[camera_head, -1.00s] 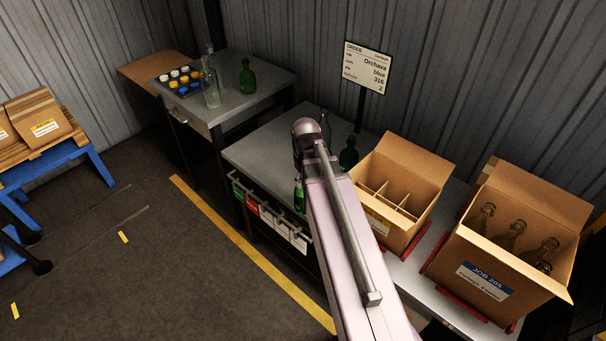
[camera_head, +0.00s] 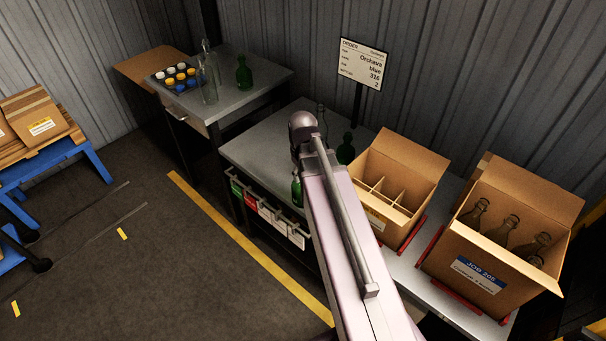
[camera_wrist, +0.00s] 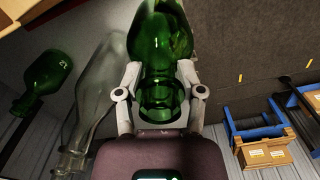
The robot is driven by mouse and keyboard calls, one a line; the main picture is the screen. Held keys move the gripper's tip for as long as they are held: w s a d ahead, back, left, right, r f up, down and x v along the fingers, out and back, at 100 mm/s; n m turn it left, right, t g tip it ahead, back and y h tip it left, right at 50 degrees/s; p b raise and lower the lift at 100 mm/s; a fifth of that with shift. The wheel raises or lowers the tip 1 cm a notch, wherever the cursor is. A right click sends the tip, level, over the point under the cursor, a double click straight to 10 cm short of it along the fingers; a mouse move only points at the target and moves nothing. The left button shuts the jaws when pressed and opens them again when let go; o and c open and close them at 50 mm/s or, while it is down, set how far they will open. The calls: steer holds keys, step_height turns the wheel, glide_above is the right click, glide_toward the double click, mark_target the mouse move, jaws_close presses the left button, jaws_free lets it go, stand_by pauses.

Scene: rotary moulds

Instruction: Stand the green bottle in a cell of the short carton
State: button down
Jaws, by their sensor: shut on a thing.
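In the wrist view my gripper (camera_wrist: 160,78) is shut on the green bottle (camera_wrist: 158,38), with a finger on each side of it. In the head view the held bottle (camera_head: 297,188) shows only partly at the left edge of my arm, by the front edge of the grey table; my fingers are hidden there. Whether it touches the table is unclear. The short carton (camera_head: 398,228) stands open to the right of my arm, with dividers and empty-looking cells. My arm hides part of its left side.
Another green bottle (camera_head: 346,151) and a clear bottle (camera_head: 322,116) stand behind my arm on the grey table (camera_head: 258,146). A larger carton (camera_head: 528,192) with several bottles stands at right. An order sign (camera_head: 361,64) rises behind. The left part of the table is clear.

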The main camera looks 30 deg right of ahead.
step_height(320, 180, up, 18)
steer(key=p, duration=1.7)
steer(key=shift+f, duration=0.15)
